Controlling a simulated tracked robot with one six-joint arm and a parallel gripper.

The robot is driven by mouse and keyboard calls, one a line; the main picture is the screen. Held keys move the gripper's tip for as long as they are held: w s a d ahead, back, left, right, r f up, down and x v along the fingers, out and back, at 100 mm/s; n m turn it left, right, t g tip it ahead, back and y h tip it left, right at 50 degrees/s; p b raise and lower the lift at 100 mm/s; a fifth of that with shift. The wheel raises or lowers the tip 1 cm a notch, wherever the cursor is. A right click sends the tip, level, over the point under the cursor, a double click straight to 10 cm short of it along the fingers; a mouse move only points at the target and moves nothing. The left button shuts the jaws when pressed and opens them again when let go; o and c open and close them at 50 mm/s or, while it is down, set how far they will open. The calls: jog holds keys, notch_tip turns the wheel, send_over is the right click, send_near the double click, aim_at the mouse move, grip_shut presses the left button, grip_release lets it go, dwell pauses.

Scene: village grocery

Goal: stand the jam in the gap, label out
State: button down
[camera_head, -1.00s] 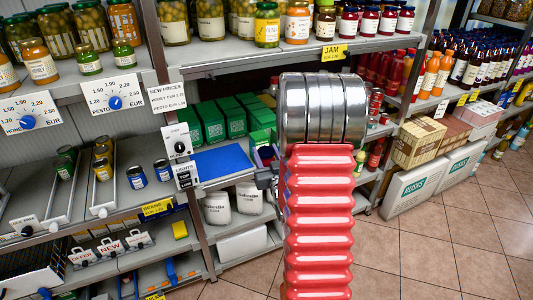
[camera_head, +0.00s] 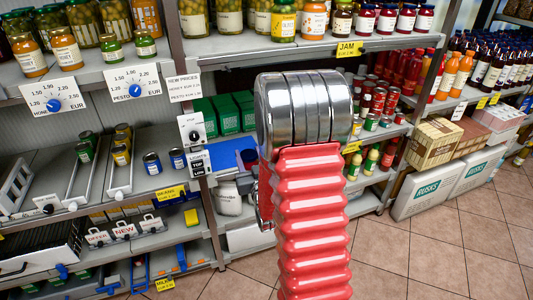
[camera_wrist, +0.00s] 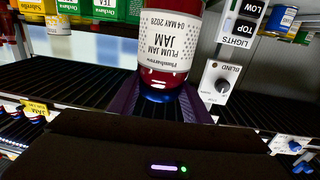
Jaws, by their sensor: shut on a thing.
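A plum jam jar (camera_wrist: 168,42) with a white label and dark red contents shows in the wrist view. My gripper (camera_wrist: 160,95) is shut on it, with purple fingers at either side of its lid end. The label text faces my wrist camera and appears upside down, as do the signs around it. In the head view my arm hides most of the gripper and jar. A row of dark red jars (camera_head: 387,19) with white labels stands on the upper shelf (camera_head: 300,50), right of the yellow JAM tag (camera_head: 348,48). I cannot make out a clear gap in the row.
A knob box (camera_head: 191,128) and a LIGHTS switch panel (camera_head: 197,162) hang on the shelf post, close to the jar in the wrist view. A blue mat (camera_head: 230,153) lies on the middle shelf near green boxes (camera_head: 238,110). Cartons (camera_head: 432,144) stand at right; tiled floor is clear.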

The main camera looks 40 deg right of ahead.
jog(key=w+a+n+y, duration=0.2)
jog(key=a+y, duration=0.1)
jog(key=a, duration=0.9)
jog(key=w+a+n+y, duration=0.2)
jog(key=a+y, duration=0.1)
jog(key=a, duration=1)
jog(key=shift+a+f+t, duration=0.2)
jog(key=shift+a+t, duration=0.1)
jog(key=shift+t, duration=0.1)
